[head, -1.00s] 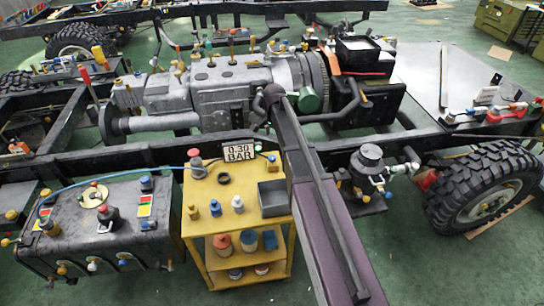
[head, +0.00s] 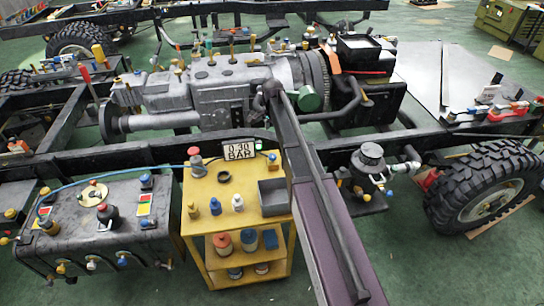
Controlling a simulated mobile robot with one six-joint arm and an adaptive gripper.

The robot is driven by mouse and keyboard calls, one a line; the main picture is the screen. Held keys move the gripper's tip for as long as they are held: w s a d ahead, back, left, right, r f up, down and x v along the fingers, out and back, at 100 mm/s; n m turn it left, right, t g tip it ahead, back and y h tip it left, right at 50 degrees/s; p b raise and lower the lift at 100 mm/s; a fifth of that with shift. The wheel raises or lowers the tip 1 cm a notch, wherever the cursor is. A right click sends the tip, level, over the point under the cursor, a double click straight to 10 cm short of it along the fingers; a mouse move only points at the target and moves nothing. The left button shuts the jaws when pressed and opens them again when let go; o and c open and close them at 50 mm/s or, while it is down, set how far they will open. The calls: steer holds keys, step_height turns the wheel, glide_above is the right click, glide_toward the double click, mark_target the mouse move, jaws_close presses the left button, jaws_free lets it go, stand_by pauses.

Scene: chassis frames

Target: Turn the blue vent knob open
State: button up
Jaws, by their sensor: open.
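A small blue knob (head: 389,194) shows at the right of the dark round canister (head: 370,165) on the chassis side. It is too small to tell its turn position, and I cannot be sure it is the vent knob. A small blue part (head: 272,157) also sits beside the gauge reading "0.30 BAR" (head: 239,149) above the yellow cart. My arm reaches up from the bottom centre, and its far dark joint lies in front of the engine, left of both the canister and the blue knob. I cannot make out my gripper's fingers.
The yellow cart (head: 228,185) carries bottles and a grey tray (head: 272,197). A grey tank (head: 75,225) with several valves stands at left, with a blue hose (head: 110,176) above it. The black chassis rail (head: 60,160) and big tyre (head: 485,187) bound the area. Green floor is free at lower right.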

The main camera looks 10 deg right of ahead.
mark_target(272, 155)
steer(key=shift+f+b, duration=6.25)
steer(key=shift+f, duration=0.2)
jaws_close()
